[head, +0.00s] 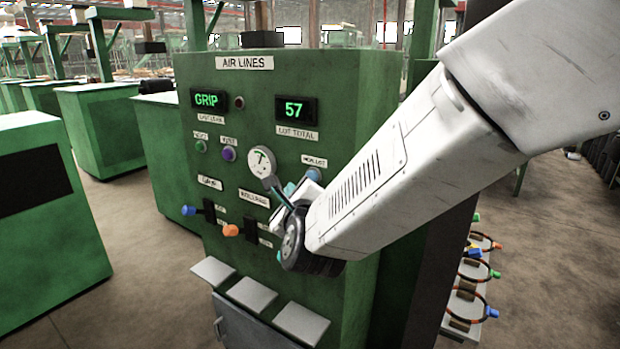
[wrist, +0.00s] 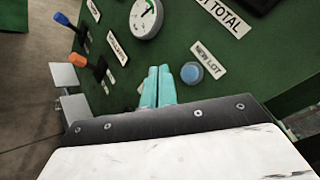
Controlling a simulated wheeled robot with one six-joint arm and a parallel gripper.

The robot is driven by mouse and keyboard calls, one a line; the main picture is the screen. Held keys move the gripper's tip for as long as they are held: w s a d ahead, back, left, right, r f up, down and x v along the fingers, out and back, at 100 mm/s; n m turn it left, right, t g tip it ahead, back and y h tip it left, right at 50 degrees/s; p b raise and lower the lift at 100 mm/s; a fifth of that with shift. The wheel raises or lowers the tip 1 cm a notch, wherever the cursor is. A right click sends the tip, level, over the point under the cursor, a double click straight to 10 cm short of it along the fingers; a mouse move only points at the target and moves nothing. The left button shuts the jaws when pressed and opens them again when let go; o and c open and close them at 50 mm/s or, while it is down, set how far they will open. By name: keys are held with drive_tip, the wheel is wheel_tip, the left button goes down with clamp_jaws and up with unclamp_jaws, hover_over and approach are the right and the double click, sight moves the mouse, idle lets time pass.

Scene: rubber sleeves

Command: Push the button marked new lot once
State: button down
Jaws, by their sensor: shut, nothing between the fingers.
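The new lot button is a round blue button on the green panel, beside its white NEW LOT label (wrist: 208,60). The button (wrist: 191,73) shows in the wrist view just right of my fingertips. In the head view the button (head: 314,174) shows at the edge of my arm, under its label (head: 314,160). My gripper (wrist: 158,72) has two teal fingers lying together, with nothing between them. They point toward the panel left of the button and do not overlap it in the wrist view. In the head view my wrist partly hides the gripper (head: 287,190).
The panel also carries a round gauge (head: 262,161), a purple button (head: 228,154), a green button (head: 201,146), a blue-tipped lever (head: 189,210) and an orange-tipped lever (head: 231,230). Displays read GRIP (head: 207,100) and 57 (head: 295,109). Grey plates (head: 251,294) jut out below.

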drive_tip(key=shift+w+d, duration=0.7)
drive_tip(key=shift+w, duration=0.2)
drive_tip(key=shift+w+d, duration=0.7)
drive_tip(key=shift+w, duration=0.15)
idle(0.8)
drive_tip(key=shift+w+d, duration=0.3)
drive_tip(key=shift+w+d, duration=0.2)
drive_tip(key=shift+w, duration=0.05)
idle(0.7)
drive_tip(key=shift+a, duration=0.1)
drive_tip(key=shift+s+a, duration=0.4)
drive_tip(key=shift+s, duration=0.2)
drive_tip(key=shift+s+a, duration=0.8)
drive_tip(key=shift+s, duration=0.2)
drive_tip(key=shift+s+a, duration=0.75)
drive_tip(key=shift+s, duration=0.2)
